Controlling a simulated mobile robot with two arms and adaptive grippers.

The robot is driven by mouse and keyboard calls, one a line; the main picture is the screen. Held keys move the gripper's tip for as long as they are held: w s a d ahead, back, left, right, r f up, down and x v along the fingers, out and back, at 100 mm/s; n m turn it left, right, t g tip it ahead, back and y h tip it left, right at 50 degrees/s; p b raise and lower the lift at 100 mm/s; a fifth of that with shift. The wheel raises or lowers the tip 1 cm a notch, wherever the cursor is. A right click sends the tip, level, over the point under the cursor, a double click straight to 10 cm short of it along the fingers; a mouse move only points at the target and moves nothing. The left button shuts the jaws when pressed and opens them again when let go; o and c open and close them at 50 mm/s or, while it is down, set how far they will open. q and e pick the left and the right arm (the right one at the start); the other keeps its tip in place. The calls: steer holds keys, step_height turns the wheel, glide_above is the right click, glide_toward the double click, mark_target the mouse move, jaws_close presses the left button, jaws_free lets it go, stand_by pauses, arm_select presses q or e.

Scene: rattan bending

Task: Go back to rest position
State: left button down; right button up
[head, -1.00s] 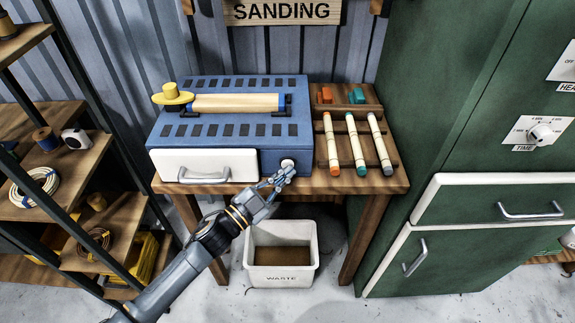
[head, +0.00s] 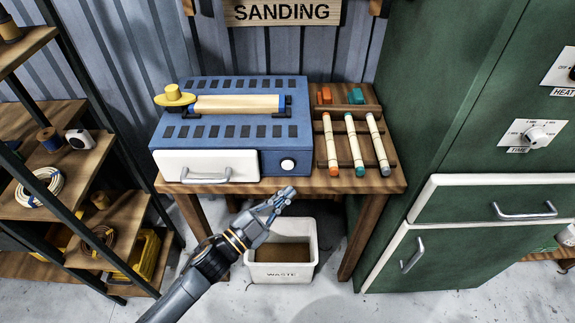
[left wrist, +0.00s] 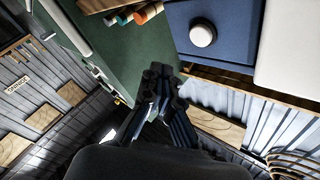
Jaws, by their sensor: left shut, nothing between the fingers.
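My left gripper (head: 283,196) is shut and empty in the head view. It hangs in front of the table's front edge, above the white waste bin (head: 281,262) and below the round white button (head: 288,165) of the blue sanding machine (head: 230,135). It is apart from the button. In the left wrist view the closed dark fingers (left wrist: 160,75) point toward the table, with the white button (left wrist: 202,35) beyond them on the blue housing. My right gripper is in neither view.
A wooden table (head: 388,183) carries the machine and several coloured-tip sticks (head: 354,140) on a rack. A shelf unit (head: 95,150) with coils stands at the left. A green cabinet (head: 440,120) with handles stands at the right. Grey floor lies in front.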

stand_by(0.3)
arm_select(q)
steer(key=a+f+n+y, duration=0.3)
steer(key=a+f, duration=0.1)
steer(key=f, duration=0.5)
steer(key=a+f+n+y, duration=0.3)
steer(key=a+f+y, duration=0.1)
steer(key=f, duration=0.6)
steer(key=s+a+f+n+g+y, duration=0.2)
steer(key=s+a+f, duration=0.2)
steer(key=f, duration=0.3)
steer(key=s+a+f+n+g+y, duration=0.1)
steer(key=s+a+f+g+y, duration=0.1)
steer(key=s+a+f, duration=0.45)
steer(key=s+a+f+n+g+y, duration=0.1)
steer(key=s+f+g, duration=0.2)
steer(key=s+f, duration=0.3)
steer(key=s+a+f+n+g+y, duration=0.1)
steer(key=s+f, duration=0.5)
steer(key=s, duration=0.9)
steer(key=s+a+f+n+g, duration=0.2)
steer(key=s+f, duration=0.4)
steer(key=s, duration=0.4)
steer(key=n+g, duration=0.1)
steer(key=g, duration=0.1)
steer(key=shift+s+g+y, duration=0.3)
steer(key=shift+g+y, duration=0.1)
steer(key=shift+w+r, duration=0.1)
